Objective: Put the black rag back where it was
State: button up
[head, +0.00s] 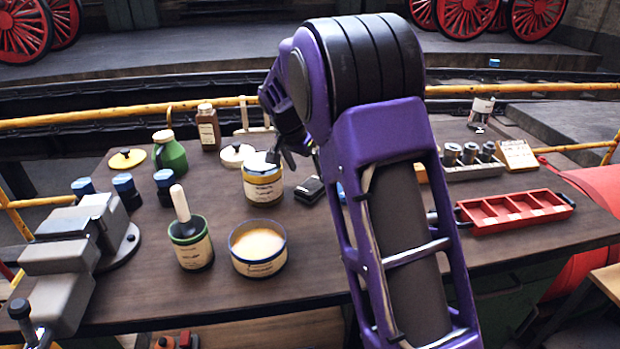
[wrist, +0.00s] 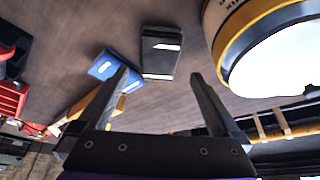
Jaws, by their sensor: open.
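A small flat black item (head: 309,190), which looks like the folded black rag, lies on the brown workbench right of a cream tin. It also shows in the wrist view (wrist: 160,52), with a pale stripe across it, beyond my fingertips. A blue item (wrist: 105,68) lies beside the black one, close to one finger.
The cream tin (head: 263,190) stands close to the black item. An open tin (head: 258,258) and a green-rimmed pot (head: 190,247) with a handle stand in front. A green jug (head: 169,155) and a grey vise (head: 75,255) are left. A red tray (head: 510,213) is right. The front middle is bare.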

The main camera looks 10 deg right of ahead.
jog(key=v, duration=0.6)
jog(key=shift+r, duration=0.2)
